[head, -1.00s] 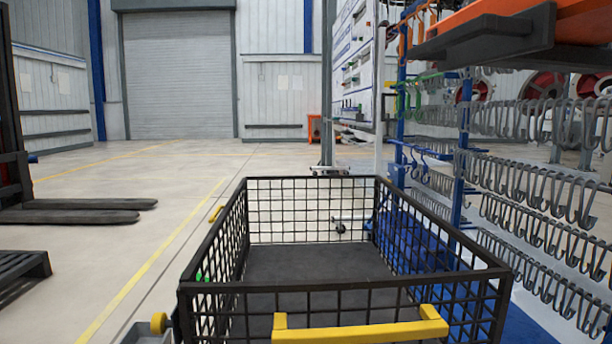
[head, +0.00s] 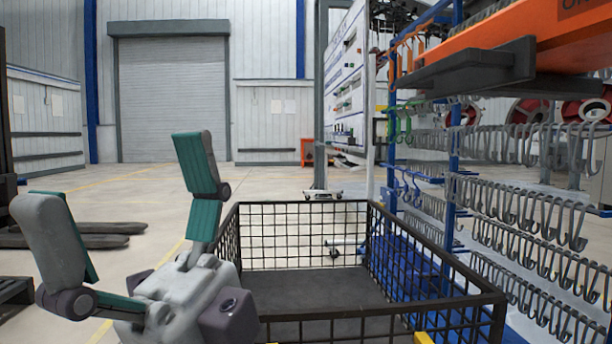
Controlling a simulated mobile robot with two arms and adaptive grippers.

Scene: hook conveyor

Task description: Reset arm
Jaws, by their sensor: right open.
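My right gripper (head: 118,185) is in the lower left of the head view. It is grey with teal finger pads, and its two fingers are spread wide apart with nothing between them. It is in front of the left side of a black wire-mesh basket (head: 375,317) and hides that basket's near left corner. I cannot tell whether it touches the basket. The visible basket floor (head: 330,290) is dark and bare. My left gripper is not in view.
A blue rack (head: 455,150) with many grey hooks (head: 530,205) stands close on the right. An orange beam (head: 570,45) with a dark ledge overhangs at the upper right. Forklift forks (head: 90,235) lie low at the left. Open floor (head: 260,182) extends to the shutter door (head: 173,100).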

